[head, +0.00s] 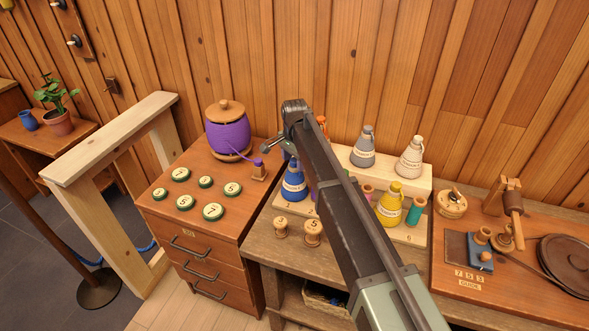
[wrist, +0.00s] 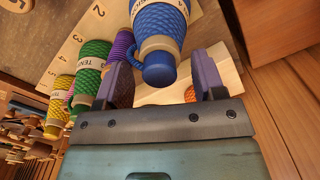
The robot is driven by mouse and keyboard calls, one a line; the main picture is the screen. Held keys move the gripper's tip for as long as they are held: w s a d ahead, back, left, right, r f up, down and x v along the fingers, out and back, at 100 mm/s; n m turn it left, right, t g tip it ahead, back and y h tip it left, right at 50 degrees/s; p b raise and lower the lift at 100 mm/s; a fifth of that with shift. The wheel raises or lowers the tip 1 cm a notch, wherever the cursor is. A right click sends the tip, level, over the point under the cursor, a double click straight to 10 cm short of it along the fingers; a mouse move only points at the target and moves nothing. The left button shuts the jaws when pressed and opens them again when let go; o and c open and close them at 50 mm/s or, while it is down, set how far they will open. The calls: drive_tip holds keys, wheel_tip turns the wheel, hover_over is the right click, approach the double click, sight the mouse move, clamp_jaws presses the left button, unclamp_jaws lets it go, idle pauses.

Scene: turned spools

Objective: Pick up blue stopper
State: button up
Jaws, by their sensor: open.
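The blue stopper (wrist: 159,68) is a rounded blue knob on the beige neck of a blue, ribbed, cone-shaped bottle (wrist: 160,22). In the head view the blue bottle (head: 294,184) stands upright at the left end of a pale numbered board (head: 274,204). My gripper (wrist: 162,60) is open, with one purple-grey finger on each side of the stopper and a visible gap on both sides. Nothing is held. In the head view my gripper (head: 276,147) is above the bottle top, and its fingertips cannot be made out clearly.
Green (wrist: 92,75) and yellow (wrist: 60,105) bottles stand in a row beside the blue one, with a purple one close by. Grey (head: 363,152) and white (head: 410,158) bottles stand on a raised step behind. Two wooden spools (head: 313,233) stand in front.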

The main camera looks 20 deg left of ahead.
drive_tip(key=shift+r, duration=0.1)
drive_tip(key=c, duration=1)
